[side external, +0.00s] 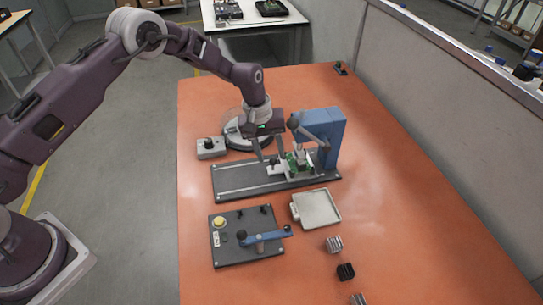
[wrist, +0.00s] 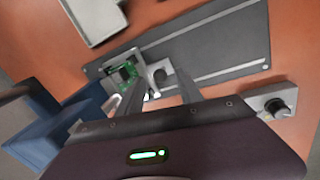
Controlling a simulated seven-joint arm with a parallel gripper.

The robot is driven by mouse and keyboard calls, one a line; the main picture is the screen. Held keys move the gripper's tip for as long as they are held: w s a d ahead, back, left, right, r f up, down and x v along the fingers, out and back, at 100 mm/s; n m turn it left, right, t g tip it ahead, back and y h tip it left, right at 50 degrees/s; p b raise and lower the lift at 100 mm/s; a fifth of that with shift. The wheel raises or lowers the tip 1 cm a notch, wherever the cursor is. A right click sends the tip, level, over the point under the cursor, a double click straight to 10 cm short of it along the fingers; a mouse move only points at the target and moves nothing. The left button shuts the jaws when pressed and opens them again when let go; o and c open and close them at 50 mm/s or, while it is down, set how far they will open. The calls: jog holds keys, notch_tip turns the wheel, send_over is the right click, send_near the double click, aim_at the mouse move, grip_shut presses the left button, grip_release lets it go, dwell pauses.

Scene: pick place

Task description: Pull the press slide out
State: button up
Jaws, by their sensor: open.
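The press has a blue frame (side external: 325,132) on a dark base plate (side external: 235,182) with a rail. Its slide carries a light nest (side external: 277,168) with a green board (side external: 298,161), which sits by the blue frame at the right end of the base. My gripper (side external: 273,157) is open and low over the slide.
A white tray (side external: 318,209) and a dark fixture with a blue lever (side external: 265,237) lie in front of the press. A grey box with a knob (side external: 210,148) stands left of it. Small finned blocks (side external: 346,271) lie at the front right. The rail left of the slide is clear.

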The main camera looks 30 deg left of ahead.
jog(key=shift+w+d+f, duration=0.1)
jog(key=shift+d+f, duration=0.1)
jog(key=shift+f, duration=0.8)
jog(key=shift+c, duration=0.2)
grip_shut()
dwell(0.5)
